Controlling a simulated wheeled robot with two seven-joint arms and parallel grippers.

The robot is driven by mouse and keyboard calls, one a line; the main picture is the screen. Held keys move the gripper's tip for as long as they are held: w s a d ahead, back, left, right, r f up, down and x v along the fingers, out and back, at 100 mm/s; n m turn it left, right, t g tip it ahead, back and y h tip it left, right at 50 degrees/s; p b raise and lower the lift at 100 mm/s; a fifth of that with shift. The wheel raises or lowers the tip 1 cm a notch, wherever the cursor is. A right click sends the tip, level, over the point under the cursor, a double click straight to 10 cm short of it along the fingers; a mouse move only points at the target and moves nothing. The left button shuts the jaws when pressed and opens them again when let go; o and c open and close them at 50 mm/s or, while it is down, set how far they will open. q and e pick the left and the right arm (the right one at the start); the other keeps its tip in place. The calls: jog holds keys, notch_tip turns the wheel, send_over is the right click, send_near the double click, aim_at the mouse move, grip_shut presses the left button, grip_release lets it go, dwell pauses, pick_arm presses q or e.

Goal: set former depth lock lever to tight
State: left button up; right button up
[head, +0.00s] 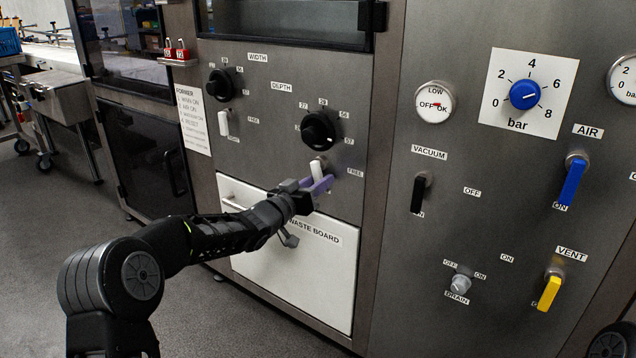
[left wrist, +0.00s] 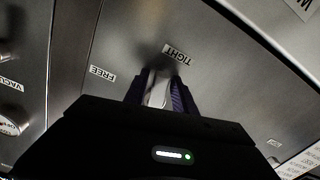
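The former's depth lock lever (head: 317,166) is a small white handle below the black depth knob (head: 318,131). In the head view it points roughly downward, with the FREE label (head: 355,172) to its right. My left gripper (head: 316,185) has its purple fingers at the lever. In the left wrist view, the lever (left wrist: 157,96) fills the gap between the two fingers (left wrist: 158,98). The TIGHT label (left wrist: 177,56) lies just beyond the fingertips there, and the FREE label (left wrist: 102,74) is off to the left. The lever's lower end is partly hidden by the fingers. My right gripper is out of view.
The width knob (head: 220,85) and its white lock lever (head: 223,123) are up and left. The white waste board drawer (head: 290,262) is below my left arm. To the right, a steel panel carries the black vacuum lever (head: 418,193), blue air lever (head: 571,182) and yellow vent lever (head: 549,292).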

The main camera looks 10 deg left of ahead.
pick_arm(q)
grip_shut()
dwell(0.3)
jog(key=m, duration=0.1)
jog(key=a+m, duration=0.1)
jog(key=m, duration=0.1)
jog(key=shift+w, duration=0.2)
jog(key=shift+o, duration=1.2)
grip_release()
jog(key=shift+s, duration=0.1)
